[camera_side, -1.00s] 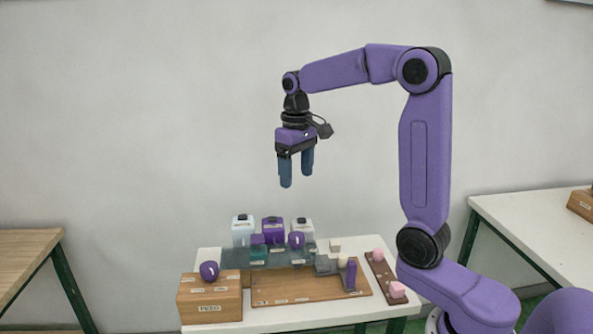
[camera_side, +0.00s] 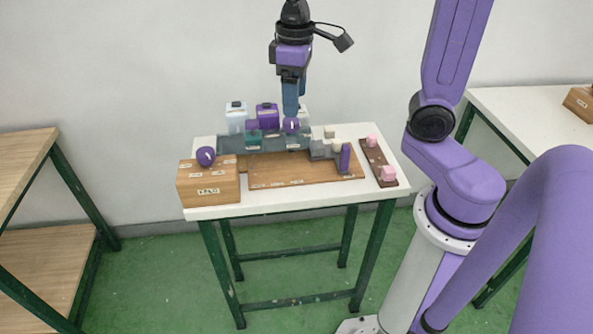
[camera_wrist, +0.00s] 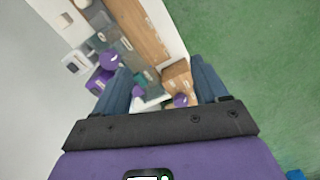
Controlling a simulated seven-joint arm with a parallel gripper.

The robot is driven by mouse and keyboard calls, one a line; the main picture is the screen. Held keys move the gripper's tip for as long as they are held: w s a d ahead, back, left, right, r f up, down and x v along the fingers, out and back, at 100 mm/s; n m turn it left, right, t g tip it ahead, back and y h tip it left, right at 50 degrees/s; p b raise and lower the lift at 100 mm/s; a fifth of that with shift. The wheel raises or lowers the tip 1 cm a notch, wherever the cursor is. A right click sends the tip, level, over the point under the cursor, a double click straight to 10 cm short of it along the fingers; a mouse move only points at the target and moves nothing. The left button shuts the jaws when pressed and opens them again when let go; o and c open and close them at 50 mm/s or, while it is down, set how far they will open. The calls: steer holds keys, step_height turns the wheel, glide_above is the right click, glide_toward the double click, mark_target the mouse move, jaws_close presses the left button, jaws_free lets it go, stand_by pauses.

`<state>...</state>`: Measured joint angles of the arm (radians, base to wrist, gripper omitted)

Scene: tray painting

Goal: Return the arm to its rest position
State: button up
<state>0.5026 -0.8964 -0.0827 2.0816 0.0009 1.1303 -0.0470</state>
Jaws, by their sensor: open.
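My gripper (camera_side: 291,112) hangs fingers-down above the back of the white table. The table's objects show small and far below, beyond the fingers. My arm's elbow and upper links are cut off by the top of the side view.
The white table (camera_side: 225,211) carries a wooden tray (camera_side: 275,178), a grey tray (camera_side: 225,146), a purple container (camera_side: 267,117), a wooden box (camera_side: 208,188) with a purple ball (camera_side: 205,155) on top, and a dark strip (camera_side: 379,160) with pink pieces. Wooden shelves (camera_side: 25,160) stand left.

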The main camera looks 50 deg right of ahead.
steer(key=s+a+f+n, duration=0.1)
steer(key=s+f+n, duration=0.1)
steer(key=s, duration=0.7)
steer(key=s+f+n, duration=0.3)
steer(key=s+n, duration=0.2)
steer(key=s, duration=0.5)
steer(key=shift+s+a+f+n, duration=0.25)
steer(key=shift+a+f+n, duration=0.05)
steer(key=shift+a, duration=0.1)
